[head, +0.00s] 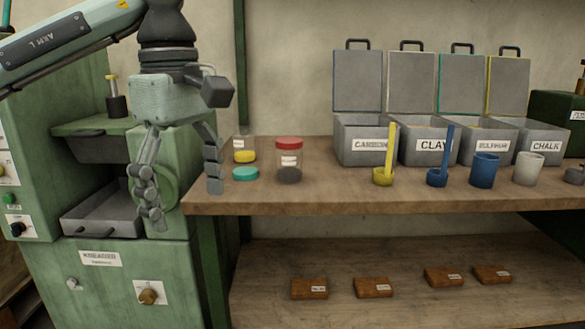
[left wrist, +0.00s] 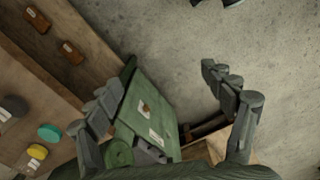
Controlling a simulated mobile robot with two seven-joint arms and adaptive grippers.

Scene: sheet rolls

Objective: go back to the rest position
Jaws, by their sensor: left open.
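My left gripper (head: 183,200) hangs pointing down in front of the green kneader machine (head: 120,262), left of the table's left end. Its fingers are spread wide, with nothing between them. In the left wrist view the left gripper (left wrist: 160,82) is also open and empty, above the green machine (left wrist: 148,112) and the grey floor. My right gripper is not in view.
The wooden table (head: 330,193) holds a jar with a red lid (head: 289,160), a yellow-filled jar (head: 245,150), a teal lid (head: 245,173), cups and several open labelled bins (head: 366,140). Several brown blocks (head: 309,288) lie on the lower shelf. A drawer tray (head: 100,217) stands out of the machine.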

